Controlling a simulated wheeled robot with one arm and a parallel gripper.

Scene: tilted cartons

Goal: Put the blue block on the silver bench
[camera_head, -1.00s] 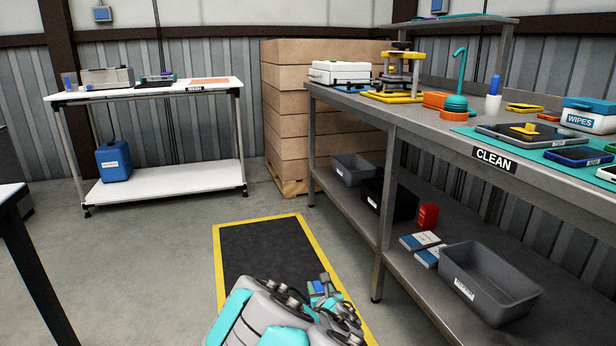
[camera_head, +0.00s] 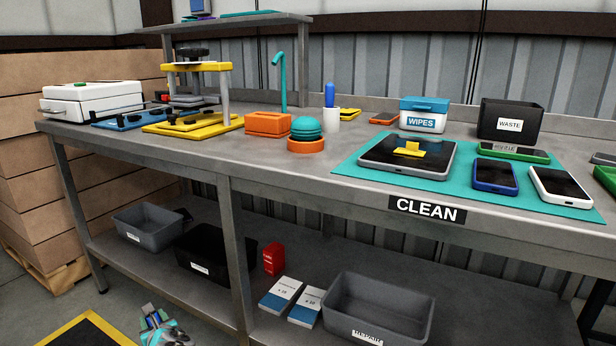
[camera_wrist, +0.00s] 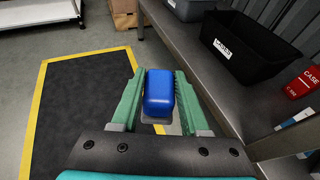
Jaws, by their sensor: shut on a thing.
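The blue block (camera_wrist: 159,93) is between the two green fingers of my gripper (camera_wrist: 157,100) in the wrist view. My gripper is shut on it and holds it above the floor beside the bench. In the head view my gripper (camera_head: 155,322) shows only in part at the bottom edge, lower than the bench top; the block is too small to make out there. The silver bench (camera_head: 285,168) fills the middle of the head view, with a CLEAN label on its front edge. Its lower shelf also shows in the wrist view (camera_wrist: 235,108).
On the bench top stand a white case (camera_head: 92,101), a yellow-framed press (camera_head: 197,75), an orange block (camera_head: 268,123), a teal mat (camera_head: 350,170) with several devices, a wipes box (camera_head: 424,115) and a waste bin (camera_head: 510,121). Bare metal shows along the front left. Bins fill parts of the lower shelf.

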